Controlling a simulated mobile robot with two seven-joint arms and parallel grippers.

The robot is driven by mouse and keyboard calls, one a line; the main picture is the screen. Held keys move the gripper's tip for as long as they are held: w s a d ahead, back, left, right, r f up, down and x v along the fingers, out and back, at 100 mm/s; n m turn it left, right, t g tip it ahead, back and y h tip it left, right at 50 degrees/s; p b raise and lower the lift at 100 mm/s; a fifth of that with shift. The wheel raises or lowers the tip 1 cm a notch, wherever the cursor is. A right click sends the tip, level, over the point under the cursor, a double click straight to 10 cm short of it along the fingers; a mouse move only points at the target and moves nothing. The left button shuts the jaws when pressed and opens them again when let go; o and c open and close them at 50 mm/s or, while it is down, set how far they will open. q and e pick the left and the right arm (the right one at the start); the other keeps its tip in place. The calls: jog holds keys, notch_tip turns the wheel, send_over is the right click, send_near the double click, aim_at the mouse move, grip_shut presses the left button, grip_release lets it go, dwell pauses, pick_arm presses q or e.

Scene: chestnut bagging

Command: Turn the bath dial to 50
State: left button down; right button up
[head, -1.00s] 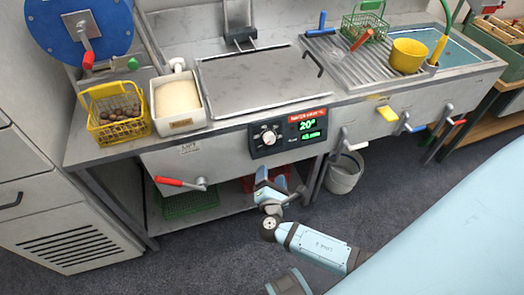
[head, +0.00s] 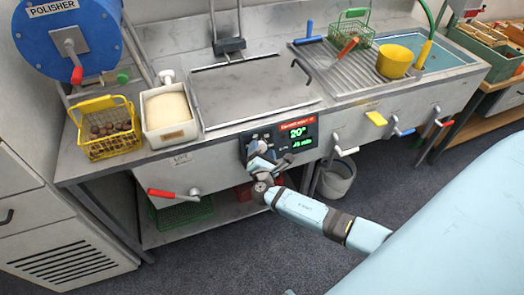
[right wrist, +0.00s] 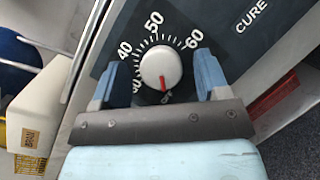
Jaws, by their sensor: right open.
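The bath dial (right wrist: 160,66) is a round white knob with a red pointer line, on a dark panel (right wrist: 120,38) with a printed scale showing 40, 50 and 60. The red line points down, toward a small label that looks like OFF. My right gripper (right wrist: 157,76) is open, with one blue finger on each side of the knob and visible gaps between. In the head view my right gripper (head: 257,158) is at the control panel (head: 298,134) and mostly hides the dial. The green display (head: 299,133) reads 20°. My left gripper is not in view.
The panel is on the front of a metal bench under a lidded bath (head: 255,85). A red-handled lever (head: 170,193) sticks out at the left. A white bin (head: 170,112) and yellow basket of chestnuts (head: 108,130) stand on the bench. Coloured valve handles are at the right.

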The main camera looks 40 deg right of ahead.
jog(key=shift+c, duration=0.5)
jog(key=c, duration=0.8)
